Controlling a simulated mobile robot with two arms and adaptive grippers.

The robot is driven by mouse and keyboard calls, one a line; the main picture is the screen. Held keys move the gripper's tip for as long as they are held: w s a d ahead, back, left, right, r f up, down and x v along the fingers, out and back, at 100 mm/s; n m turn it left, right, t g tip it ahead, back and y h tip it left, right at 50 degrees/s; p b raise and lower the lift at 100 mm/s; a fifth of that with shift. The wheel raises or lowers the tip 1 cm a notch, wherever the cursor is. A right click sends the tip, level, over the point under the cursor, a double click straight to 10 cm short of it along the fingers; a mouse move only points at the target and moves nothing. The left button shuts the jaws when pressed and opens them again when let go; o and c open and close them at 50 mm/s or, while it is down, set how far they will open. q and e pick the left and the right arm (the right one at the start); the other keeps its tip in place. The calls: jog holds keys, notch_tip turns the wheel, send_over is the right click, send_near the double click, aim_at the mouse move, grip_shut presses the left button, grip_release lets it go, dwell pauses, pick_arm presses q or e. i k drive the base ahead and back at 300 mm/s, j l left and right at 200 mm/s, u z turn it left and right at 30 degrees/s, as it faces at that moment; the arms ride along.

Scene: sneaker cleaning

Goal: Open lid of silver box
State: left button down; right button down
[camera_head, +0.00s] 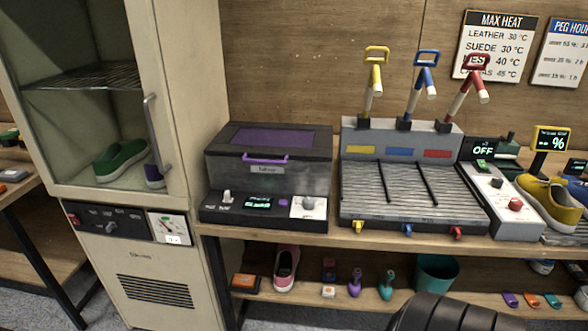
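The silver box (315,170) stands on the workbench, just right of the tall cabinet. It is a dark grey box with a purple panel in its lid (322,130) and a purple handle (265,159) along the lid's front edge. The lid looks shut. A control panel with a small display and knobs runs along its front base. Neither of my grippers shows in this view. A dark ribbed part, seemingly mine, shows at the bottom right of centre, well below the box.
The tall cream cabinet (190,90) with a glass door and handle stands close on the box's left. A grey rack (400,147) with yellow, blue and red handled tubes stands on its right. A yellow shoe (548,203) is farther right. Shoes and bottles sit on the lower shelf (320,296).

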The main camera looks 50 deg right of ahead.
aim_at(249, 138)
jog(key=z, duration=1.4)
